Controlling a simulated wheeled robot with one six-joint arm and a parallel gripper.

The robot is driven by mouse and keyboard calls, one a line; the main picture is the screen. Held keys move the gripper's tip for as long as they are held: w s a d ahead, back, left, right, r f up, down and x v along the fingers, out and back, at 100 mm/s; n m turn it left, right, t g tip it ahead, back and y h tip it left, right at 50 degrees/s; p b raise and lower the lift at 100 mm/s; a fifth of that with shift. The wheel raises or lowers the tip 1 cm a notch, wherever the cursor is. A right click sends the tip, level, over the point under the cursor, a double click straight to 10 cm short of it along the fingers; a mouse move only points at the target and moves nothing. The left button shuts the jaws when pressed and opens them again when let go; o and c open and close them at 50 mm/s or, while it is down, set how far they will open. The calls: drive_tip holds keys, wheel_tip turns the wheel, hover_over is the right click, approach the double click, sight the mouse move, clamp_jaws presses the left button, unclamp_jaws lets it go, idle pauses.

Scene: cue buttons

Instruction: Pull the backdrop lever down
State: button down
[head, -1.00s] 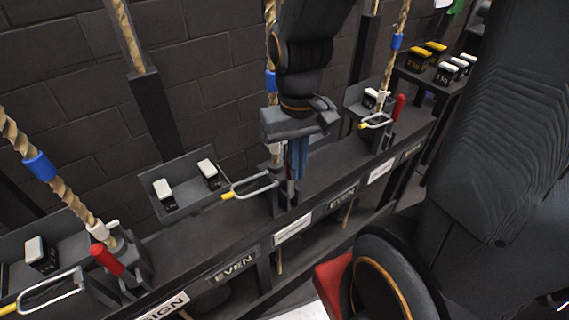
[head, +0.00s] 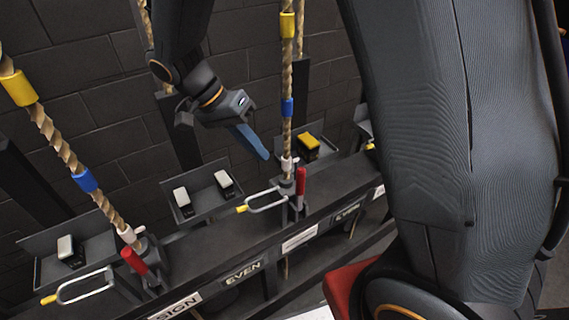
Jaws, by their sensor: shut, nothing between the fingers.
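A lever with a red handle (head: 300,181) stands about upright beside the middle rope (head: 288,75), on the dark rail. A second red lever handle (head: 133,262) leans to the upper left beside the left rope (head: 60,150). The labels below are too small to tell which lever is the backdrop one. My gripper (head: 262,154) has blue fingers, shut and empty. In the picture it is to the left of and above the middle red handle, apart from it.
Wire loops with yellow tips (head: 265,200) stick out from the rail (head: 205,265). A tray behind holds two white-topped blocks (head: 183,199). A yellow-topped block (head: 308,145) sits right of the middle rope. A brick wall (head: 90,90) stands behind. My own arm covers the right side.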

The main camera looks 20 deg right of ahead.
drive_tip(key=a, duration=0.1)
drive_tip(key=w+a+r+m+h, duration=0.1)
drive_tip(key=w+m+p, duration=0.1)
drive_tip(key=shift+a+r+t, duration=0.25)
drive_tip(key=shift+a+t, duration=0.05)
drive_tip(key=shift+a, duration=0.1)
drive_tip(key=shift+d+f, duration=0.1)
drive_tip(key=p, duration=0.4)
approach(300, 191)
drive_tip(key=shift+w+d+f, duration=1.05)
drive_tip(key=shift+d+f, duration=0.2)
drive_tip(key=shift+f, duration=0.05)
